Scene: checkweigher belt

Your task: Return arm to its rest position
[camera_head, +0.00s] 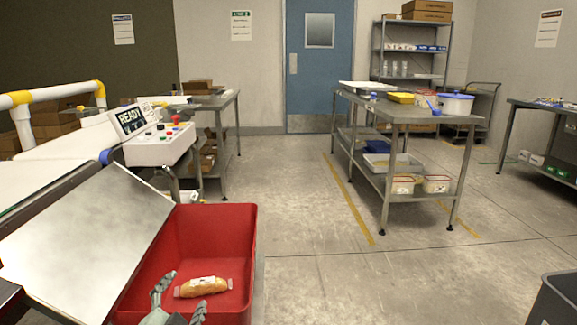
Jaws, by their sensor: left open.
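My left gripper (181,297) shows at the bottom of the head view, over the near part of the red bin (235,217). Its fingers are apart and nothing is between them. A wrapped bread loaf (203,287) with a white label lies on the floor of the red bin, just beyond the fingertips. I cannot tell whether a fingertip touches it. My right gripper is not in view.
A metal chute (90,240) slopes down to the bin's left side. The control box (160,148) with a READY screen (130,119) stands behind it. A steel table (415,112) stands at the right. A dark bin (560,300) is at lower right. The middle floor is clear.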

